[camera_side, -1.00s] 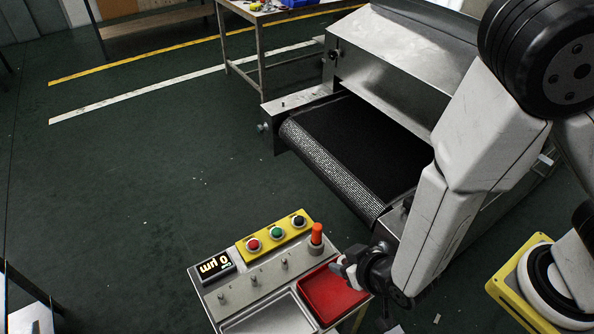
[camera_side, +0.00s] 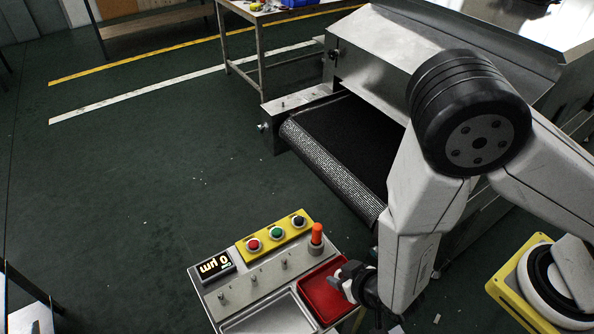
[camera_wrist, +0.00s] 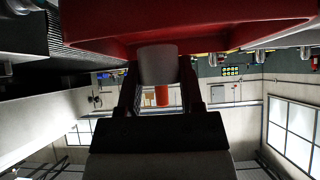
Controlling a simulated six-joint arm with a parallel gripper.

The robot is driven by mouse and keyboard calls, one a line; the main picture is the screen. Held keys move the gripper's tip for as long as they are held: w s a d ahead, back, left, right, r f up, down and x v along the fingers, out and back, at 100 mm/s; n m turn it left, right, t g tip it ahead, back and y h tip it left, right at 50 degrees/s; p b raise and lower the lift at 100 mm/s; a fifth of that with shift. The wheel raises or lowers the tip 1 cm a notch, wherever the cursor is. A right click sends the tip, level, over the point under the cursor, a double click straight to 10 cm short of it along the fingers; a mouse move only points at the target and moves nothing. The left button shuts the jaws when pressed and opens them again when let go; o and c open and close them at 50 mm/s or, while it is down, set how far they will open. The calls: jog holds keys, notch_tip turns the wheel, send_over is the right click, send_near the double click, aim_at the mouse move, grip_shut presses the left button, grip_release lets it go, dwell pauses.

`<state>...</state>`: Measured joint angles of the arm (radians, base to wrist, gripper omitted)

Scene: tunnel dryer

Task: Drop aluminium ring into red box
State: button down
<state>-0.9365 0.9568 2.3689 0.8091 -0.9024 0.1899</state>
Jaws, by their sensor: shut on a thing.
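The red box (camera_side: 312,296) is an open tray set in the right part of a grey metal panel. It also shows close at the top of the wrist view (camera_wrist: 200,28). My gripper (camera_side: 344,281) is at the right side of the red box, tilted with its fingers toward it. In the wrist view my gripper (camera_wrist: 158,90) is shut on a light grey cylindrical piece, the aluminium ring (camera_wrist: 158,64). The ring is near the box's rim in that view. Its hole is not visible, and I cannot tell its exact height above the box.
An orange-topped post (camera_side: 316,235) stands at the panel's back right corner, close to the box. A yellow button strip (camera_side: 274,236), a display (camera_side: 212,267) and several short pegs are on the panel. The dryer's black conveyor (camera_side: 352,145) lies behind. Open floor is at left.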

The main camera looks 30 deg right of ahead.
jog(key=shift+f, duration=0.15)
jog(key=shift+c, duration=0.7)
grip_release()
jog(key=shift+v, duration=1.65)
jog(key=shift+w+r, duration=0.1)
jog(key=shift+r, duration=3.3)
